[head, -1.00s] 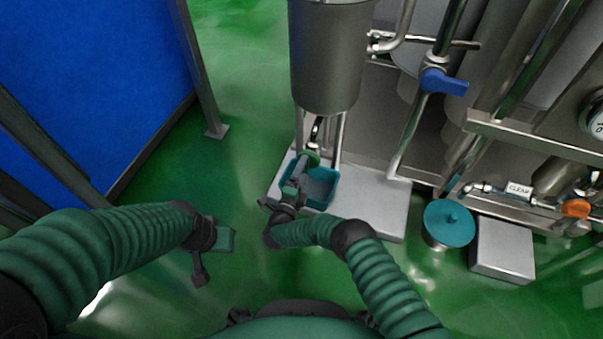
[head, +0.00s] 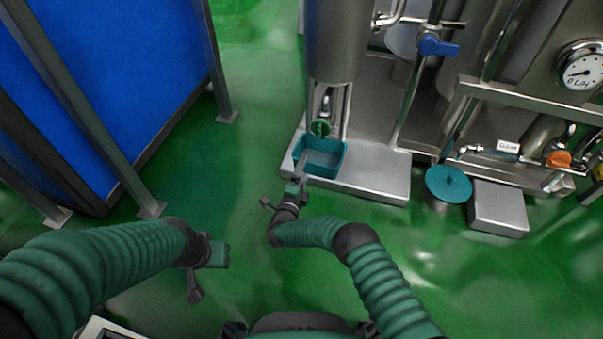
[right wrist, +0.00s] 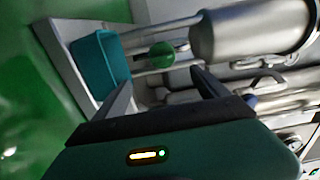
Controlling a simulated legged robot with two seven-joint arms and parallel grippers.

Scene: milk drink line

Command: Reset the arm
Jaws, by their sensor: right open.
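My right gripper (head: 302,170) points toward the tank stand in the head view. In the right wrist view its two dark fingers (right wrist: 163,92) are spread with nothing between them. A round green valve knob (head: 320,129) under the steel tank stands beyond the fingertips, clear of them; it also shows in the right wrist view (right wrist: 160,55).
A teal bin (head: 343,163) stands on the steel platform (head: 385,185) below the tank (head: 335,45). A teal-lidded pot (head: 448,184) and a steel box (head: 498,210) are at the right. A blue panel (head: 110,90) with grey posts is at the left. Green floor between is clear.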

